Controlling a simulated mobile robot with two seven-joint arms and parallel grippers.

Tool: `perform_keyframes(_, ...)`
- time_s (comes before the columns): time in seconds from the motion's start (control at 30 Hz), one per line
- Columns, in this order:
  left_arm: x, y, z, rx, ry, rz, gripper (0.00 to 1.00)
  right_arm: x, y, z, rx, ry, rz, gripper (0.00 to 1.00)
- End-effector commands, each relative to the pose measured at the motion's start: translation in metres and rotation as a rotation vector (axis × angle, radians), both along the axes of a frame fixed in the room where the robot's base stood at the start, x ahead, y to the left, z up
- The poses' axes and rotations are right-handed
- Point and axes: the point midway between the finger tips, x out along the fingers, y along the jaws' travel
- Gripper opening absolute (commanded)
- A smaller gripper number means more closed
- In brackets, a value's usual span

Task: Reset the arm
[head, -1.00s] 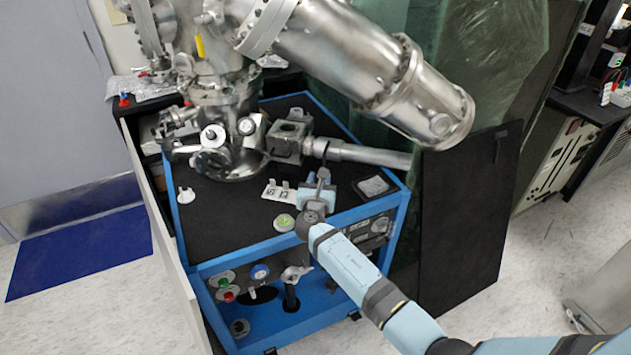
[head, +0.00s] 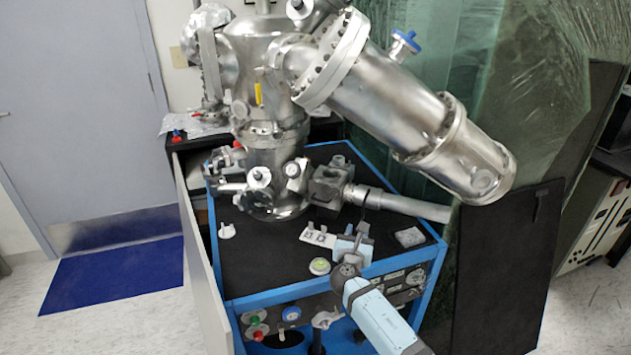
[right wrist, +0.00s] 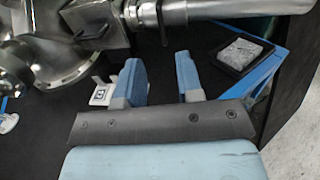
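My right arm comes in from the bottom right of the head view. Its gripper (head: 353,244) is over the front edge of the black tabletop (head: 270,262) of the blue-framed bench. In the right wrist view the two blue fingers of this gripper (right wrist: 160,82) stand apart, with nothing between them. A white piece with small square markings (head: 318,237) lies on the tabletop just left of the gripper; it shows partly behind the left finger in the right wrist view (right wrist: 101,92). My left gripper is not in view.
A large metal vacuum chamber (head: 275,140) with a slanted cylinder (head: 400,100) stands on the bench. A horizontal metal pipe (head: 405,206) runs behind the gripper. A black panel (head: 500,270) stands at the right, a blue mat (head: 115,275) on the left floor.

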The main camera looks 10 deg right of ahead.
Motion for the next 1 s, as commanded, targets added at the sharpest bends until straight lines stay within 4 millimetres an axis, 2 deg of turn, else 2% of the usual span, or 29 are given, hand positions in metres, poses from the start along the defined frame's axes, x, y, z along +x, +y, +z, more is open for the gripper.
perform_keyframes(0.07, 0.0, 0.0, 0.002, 0.0, 0.001, 0.0, 0.43, -0.004, 0.001, -0.004, 0.03, 0.001, 0.004, 0.34)
perform_keyframes(0.13, 0.0, 0.0, 0.007, 0.0, 0.001, 0.0, 0.43, -0.017, 0.002, -0.014, 0.12, 0.001, 0.015, 0.34)
perform_keyframes(0.23, 0.0, 0.0, 0.019, 0.002, 0.001, 0.0, 0.43, -0.054, 0.006, -0.039, 0.382, -0.006, 0.033, 0.34)
perform_keyframes(0.37, 0.001, 0.001, 0.042, 0.003, -0.006, 0.0, 0.43, -0.128, 0.02, -0.073, 0.898, -0.027, 0.014, 0.34)
perform_keyframes(0.4, 0.001, 0.001, 0.048, 0.004, -0.008, 0.001, 0.43, -0.152, 0.025, -0.08, 1.069, -0.038, -0.008, 0.34)
perform_keyframes(0.47, 0.001, 0.002, 0.057, 0.006, -0.01, 0.001, 0.43, -0.19, 0.034, -0.087, 1.322, -0.056, -0.056, 0.34)
perform_keyframes(0.5, 0.001, 0.002, 0.063, 0.007, -0.011, 0.001, 0.43, -0.215, 0.039, -0.089, 1.488, -0.071, -0.097, 0.34)
perform_keyframes(0.6, 0.0, 0.004, 0.076, 0.011, -0.01, 0.002, 0.43, -0.276, 0.054, -0.084, 1.896, -0.118, -0.235, 0.34)
perform_keyframes(0.7, 0.0, 0.005, 0.086, 0.015, -0.009, 0.003, 0.43, -0.329, 0.065, -0.07, 2.253, -0.174, -0.405, 0.34)
perform_keyframes(0.8, -0.001, 0.006, 0.093, 0.018, -0.008, 0.004, 0.43, -0.368, 0.073, -0.052, 2.524, -0.232, -0.57, 0.34)
perform_keyframes(0.9, -0.002, 0.006, 0.097, 0.018, -0.009, 0.004, 0.43, -0.393, 0.078, -0.039, 2.7, -0.279, -0.699, 0.34)
perform_keyframes(1.0, -0.002, 0.006, 0.098, 0.018, -0.011, 0.003, 0.43, -0.405, 0.08, -0.032, 2.788, -0.307, -0.773, 0.34)
